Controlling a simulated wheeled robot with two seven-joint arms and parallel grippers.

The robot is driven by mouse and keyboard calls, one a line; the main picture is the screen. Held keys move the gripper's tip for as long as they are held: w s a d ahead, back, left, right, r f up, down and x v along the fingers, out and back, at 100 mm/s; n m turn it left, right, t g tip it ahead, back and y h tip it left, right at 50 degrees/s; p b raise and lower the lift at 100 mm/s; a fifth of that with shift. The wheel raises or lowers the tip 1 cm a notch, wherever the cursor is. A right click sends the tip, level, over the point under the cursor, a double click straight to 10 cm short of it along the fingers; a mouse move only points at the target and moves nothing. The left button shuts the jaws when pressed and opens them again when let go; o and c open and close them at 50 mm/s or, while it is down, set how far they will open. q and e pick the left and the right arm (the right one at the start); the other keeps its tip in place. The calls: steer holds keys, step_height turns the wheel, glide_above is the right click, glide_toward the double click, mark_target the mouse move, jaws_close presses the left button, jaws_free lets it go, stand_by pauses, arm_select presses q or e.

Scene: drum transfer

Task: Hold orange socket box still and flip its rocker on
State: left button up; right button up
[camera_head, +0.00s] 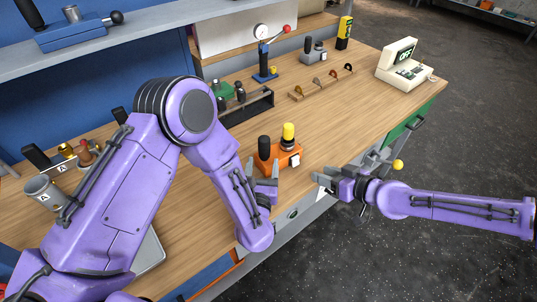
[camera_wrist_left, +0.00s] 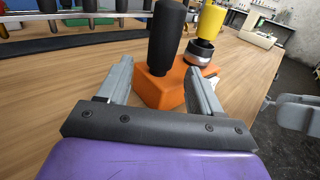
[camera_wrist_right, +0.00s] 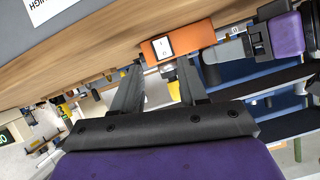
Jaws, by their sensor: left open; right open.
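The orange socket box (camera_head: 282,156) sits near the front edge of the wooden bench. A black-handled plug (camera_head: 264,145) and a yellow-handled plug (camera_head: 288,133) stand upright on it. Its white rocker (camera_wrist_right: 162,46) faces my right gripper; its setting is too small to tell. My left gripper (camera_head: 262,168) is open at the box's near left end. In the left wrist view, its fingers (camera_wrist_left: 160,85) straddle that end, black handle between them; contact is unclear. My right gripper (camera_head: 329,178) is open and empty, to the right of the box and apart from it.
A white device (camera_head: 403,66) at the back right has a screen that seems to read OFF. A black rack (camera_head: 248,103), a wooden hook strip (camera_head: 322,82) and a blue lever press (camera_head: 265,65) stand behind the box. A metal cup (camera_head: 42,192) is at the left.

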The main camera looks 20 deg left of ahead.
mark_target(264, 159)
arm_select(q)
steer(key=w, duration=0.3)
steer(key=w+a, duration=0.1)
steer(key=w, duration=0.1)
steer(key=shift+s, duration=0.1)
steer(key=shift+d, duration=0.1)
jaws_close()
arm_select(e)
steer(key=shift+c, duration=0.3)
steer(key=shift+w+r, duration=0.1)
steer(key=shift+r, duration=0.15)
steer(key=c, duration=0.5)
steer(key=shift+w+r, duration=0.2)
steer(key=shift+r, duration=0.4)
steer(key=shift+w+r, duration=0.2)
steer(key=shift+r, duration=0.4)
jaws_close()
steer(key=s+m+h, duration=0.1)
steer(key=m, duration=0.4)
steer(key=s+d+m, duration=0.1)
steer(key=s+m, duration=0.1)
steer(key=m, duration=0.4)
steer(key=s+d+m+h, duration=0.1)
steer(key=s+m, duration=0.1)
steer(key=m, duration=0.4)
steer(key=shift+s+d+h, duration=0.1)
steer(key=shift+d+h, duration=0.05)
steer(key=shift+h, duration=0.15)
